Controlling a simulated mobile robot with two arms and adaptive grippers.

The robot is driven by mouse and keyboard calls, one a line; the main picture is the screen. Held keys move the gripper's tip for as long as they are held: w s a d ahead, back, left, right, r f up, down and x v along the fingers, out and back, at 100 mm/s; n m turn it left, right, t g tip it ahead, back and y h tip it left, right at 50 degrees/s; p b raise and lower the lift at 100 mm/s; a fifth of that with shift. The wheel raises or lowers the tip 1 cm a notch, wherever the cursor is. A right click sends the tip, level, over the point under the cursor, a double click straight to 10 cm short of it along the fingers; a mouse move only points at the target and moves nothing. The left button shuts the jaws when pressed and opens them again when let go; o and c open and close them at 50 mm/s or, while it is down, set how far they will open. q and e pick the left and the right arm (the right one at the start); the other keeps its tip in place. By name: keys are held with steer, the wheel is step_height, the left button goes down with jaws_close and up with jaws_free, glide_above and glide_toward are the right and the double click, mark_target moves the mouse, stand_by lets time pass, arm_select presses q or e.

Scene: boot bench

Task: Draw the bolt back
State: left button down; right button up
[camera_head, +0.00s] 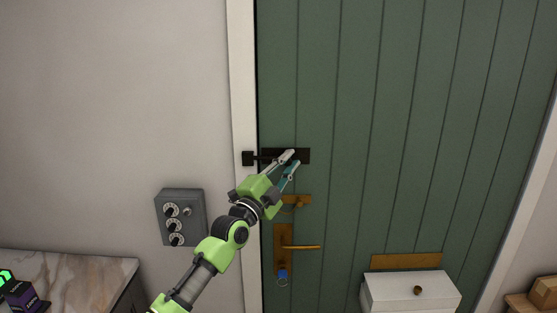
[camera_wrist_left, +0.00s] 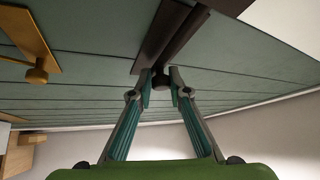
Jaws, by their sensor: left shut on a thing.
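The bolt is dark, on a dark plate (camera_head: 303,154) high on the green door (camera_head: 400,110). Its rod (camera_head: 266,157) runs left from the plate to a dark keeper (camera_head: 248,158) on the white frame and appears to reach it. My left gripper (camera_head: 291,159) is at the plate, shut on the bolt's knob. In the left wrist view the fingertips (camera_wrist_left: 162,84) close around the small dark knob, under the dark bar (camera_wrist_left: 178,30). The fingers hide part of the knob. My right gripper is not in view.
Below the bolt are a brass latch (camera_head: 299,201), a brass lever handle (camera_head: 302,247) and a blue-tagged key (camera_head: 283,275). A grey switch box (camera_head: 181,217) is on the wall at left.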

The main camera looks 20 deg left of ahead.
arm_select(q)
steer(key=shift+w+d+r, duration=0.15)
steer(key=shift+d, duration=0.35)
steer(key=shift+w+d+r, duration=0.1)
steer(key=shift+d+r, duration=0.05)
steer(key=shift+d, duration=0.3)
steer(key=shift+a, duration=0.1)
steer(key=c, duration=2)
jaws_free()
steer(key=shift+o, duration=0.2)
steer(key=shift+d+f, duration=0.15)
steer(key=shift+d, duration=0.15)
steer(key=shift+a, duration=0.1)
steer(key=v, duration=1.2)
steer(key=shift+w, duration=0.1)
